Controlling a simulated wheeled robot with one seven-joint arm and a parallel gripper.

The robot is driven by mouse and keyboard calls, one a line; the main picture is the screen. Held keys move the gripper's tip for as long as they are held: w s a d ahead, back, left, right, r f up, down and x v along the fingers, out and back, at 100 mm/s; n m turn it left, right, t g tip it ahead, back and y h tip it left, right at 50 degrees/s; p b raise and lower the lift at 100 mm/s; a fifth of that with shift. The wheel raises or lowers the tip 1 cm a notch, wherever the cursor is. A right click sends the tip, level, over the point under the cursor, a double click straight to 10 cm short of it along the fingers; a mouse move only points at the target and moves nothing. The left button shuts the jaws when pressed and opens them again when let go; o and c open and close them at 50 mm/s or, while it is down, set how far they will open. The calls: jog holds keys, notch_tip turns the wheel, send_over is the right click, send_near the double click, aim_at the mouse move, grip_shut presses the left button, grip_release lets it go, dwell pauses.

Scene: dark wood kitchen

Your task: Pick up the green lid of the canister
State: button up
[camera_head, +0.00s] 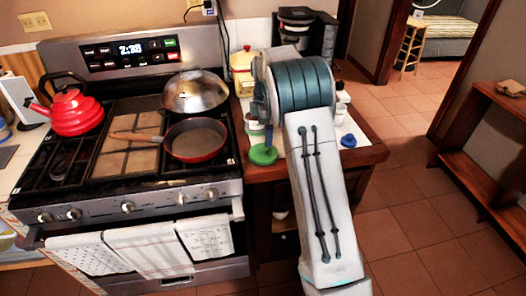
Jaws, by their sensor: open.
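The green lid (263,155) is a round disc near the front left of the small wooden counter (370,155), just left of my arm. I cannot tell whether it lies on the counter or on top of something low. A pale container (254,126) stands just behind it, partly hidden by my arm; I cannot tell whether it is the canister. My arm reaches over the counter and covers its middle. My gripper is hidden behind the arm, so its place relative to the lid does not show.
A blue lid (348,141) lies right of my arm. A yellow canister (241,70) and a black coffee maker (303,30) stand behind. Left is the stove with a red pan (195,140), a domed metal lid (195,92) and a red kettle (75,110). Open floor lies right.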

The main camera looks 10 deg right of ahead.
aim_at(263, 147)
notch_tip(263, 147, down, 3)
jog(key=shift+f, duration=0.1)
jog(key=shift+s+a+f+p, duration=0.15)
jog(key=shift+f+p, duration=0.35)
jog(key=shift+f, duration=0.8)
jog(key=shift+w+a+f+p, duration=0.1)
jog(key=shift+f+p, duration=0.4)
jog(key=shift+f, duration=0.8)
jog(key=c, duration=0.6)
